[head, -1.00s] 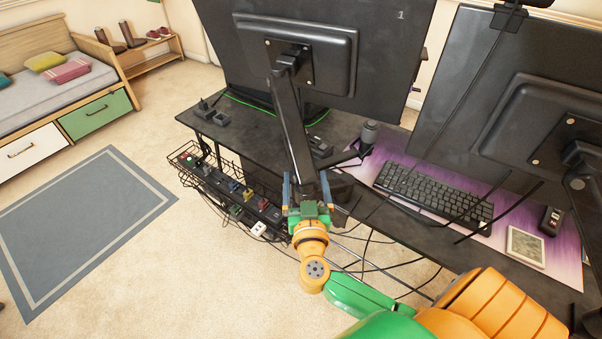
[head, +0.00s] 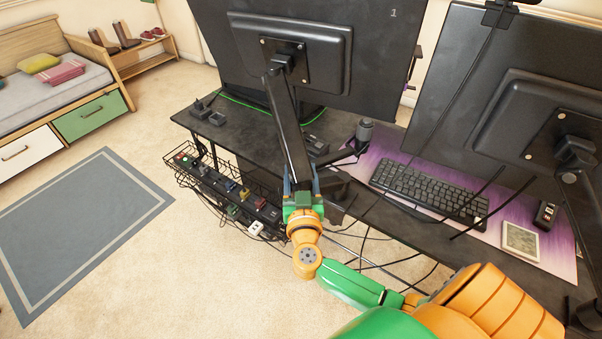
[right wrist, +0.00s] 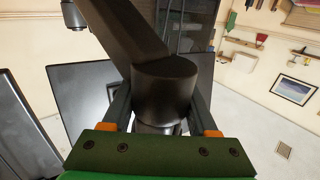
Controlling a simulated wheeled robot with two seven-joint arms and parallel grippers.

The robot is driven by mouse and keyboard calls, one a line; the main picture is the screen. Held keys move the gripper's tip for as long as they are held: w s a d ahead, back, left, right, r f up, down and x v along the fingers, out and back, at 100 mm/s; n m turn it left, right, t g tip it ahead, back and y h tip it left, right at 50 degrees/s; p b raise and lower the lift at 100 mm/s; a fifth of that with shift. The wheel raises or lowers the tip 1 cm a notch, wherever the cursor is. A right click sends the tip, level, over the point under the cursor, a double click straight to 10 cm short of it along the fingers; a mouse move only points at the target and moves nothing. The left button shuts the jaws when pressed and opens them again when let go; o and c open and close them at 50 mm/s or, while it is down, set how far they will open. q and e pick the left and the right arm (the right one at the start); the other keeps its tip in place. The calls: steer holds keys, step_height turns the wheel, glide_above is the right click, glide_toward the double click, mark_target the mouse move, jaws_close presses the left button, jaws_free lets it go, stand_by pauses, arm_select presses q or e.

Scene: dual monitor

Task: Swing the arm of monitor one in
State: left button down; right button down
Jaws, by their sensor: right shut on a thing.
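Monitor one (head: 385,50), a black screen marked "1" and seen from behind, stands at the upper middle of the head view. Its black arm (head: 285,115) runs down from the back plate toward the desk's near side. My right gripper (head: 302,190) is shut on the lower end of this arm. In the right wrist view my right gripper (right wrist: 165,115) has one finger on each side of the dark cylindrical joint (right wrist: 163,88) of the monitor arm (right wrist: 120,35). My left gripper is not in view.
A second monitor (head: 465,65) with its own mount stands at the right. The dark desk (head: 235,135) carries a keyboard (head: 425,190) on a purple mat. A wire basket (head: 195,172) with plugs and loose cables hangs at the near edge.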

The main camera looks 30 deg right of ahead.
steer(key=w+m+h, duration=0.1)
steer(key=w+g+h, duration=0.1)
steer(key=w, duration=0.1)
steer(key=w+m+g+h, duration=0.1)
steer(key=w, duration=0.1)
steer(key=shift+d+r+m, duration=0.25)
steer(key=shift+d+m, duration=0.05)
steer(key=c, duration=0.5)
jaws_free()
steer(key=shift+c, duration=0.2)
steer(key=o, duration=0.3)
steer(key=shift+w, duration=0.1)
steer(key=shift+o, duration=0.4)
steer(key=shift+w+f, duration=0.2)
steer(key=shift+f, duration=0.05)
steer(key=v, duration=0.7)
